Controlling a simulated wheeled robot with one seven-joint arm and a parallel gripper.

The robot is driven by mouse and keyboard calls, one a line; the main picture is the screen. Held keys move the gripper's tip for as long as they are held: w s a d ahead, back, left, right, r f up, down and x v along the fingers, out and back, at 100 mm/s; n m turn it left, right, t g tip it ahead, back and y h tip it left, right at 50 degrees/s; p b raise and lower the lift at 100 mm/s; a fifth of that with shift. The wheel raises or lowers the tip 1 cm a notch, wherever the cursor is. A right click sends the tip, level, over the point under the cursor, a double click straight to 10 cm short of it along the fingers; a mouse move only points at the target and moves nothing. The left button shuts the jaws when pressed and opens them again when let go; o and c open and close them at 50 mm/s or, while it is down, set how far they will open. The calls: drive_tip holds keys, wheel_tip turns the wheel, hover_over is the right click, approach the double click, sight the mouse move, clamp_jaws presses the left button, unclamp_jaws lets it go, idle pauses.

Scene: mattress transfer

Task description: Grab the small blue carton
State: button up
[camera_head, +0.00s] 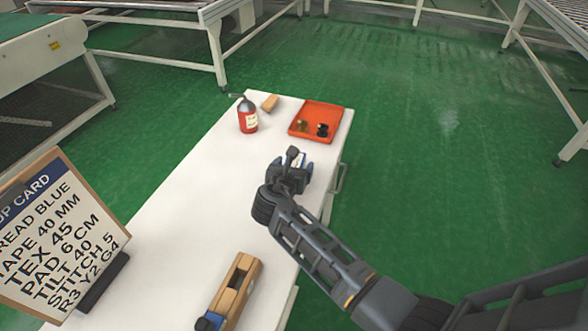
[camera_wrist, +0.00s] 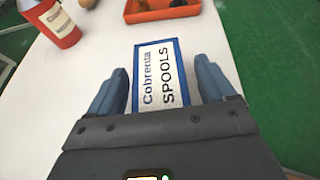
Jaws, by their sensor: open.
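The small blue carton (camera_wrist: 160,72) has a white top with a blue border and reads "Cobrenta SPOOLS" in the wrist view. It lies on the white table (camera_head: 190,190), between and slightly beyond my gripper's fingers. My gripper (camera_wrist: 162,88) is open, with one blue-grey finger on each side of the carton and a visible gap to each. In the head view my gripper (camera_head: 293,165) is over the table's right part and hides most of the carton. I cannot tell its height above the table.
An orange tray (camera_head: 316,108) with two small spools and a red bottle (camera_head: 248,118) stand beyond my gripper. A small tan object (camera_head: 270,102) lies between them. A wooden tool (camera_head: 236,290) and a job card (camera_head: 55,235) are nearer. The table's middle is clear.

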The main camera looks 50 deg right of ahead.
drive_tip(key=shift+c, duration=0.4)
drive_tip(key=c, duration=1)
drive_tip(key=shift+c, duration=0.4)
drive_tip(key=shift+r, duration=0.15)
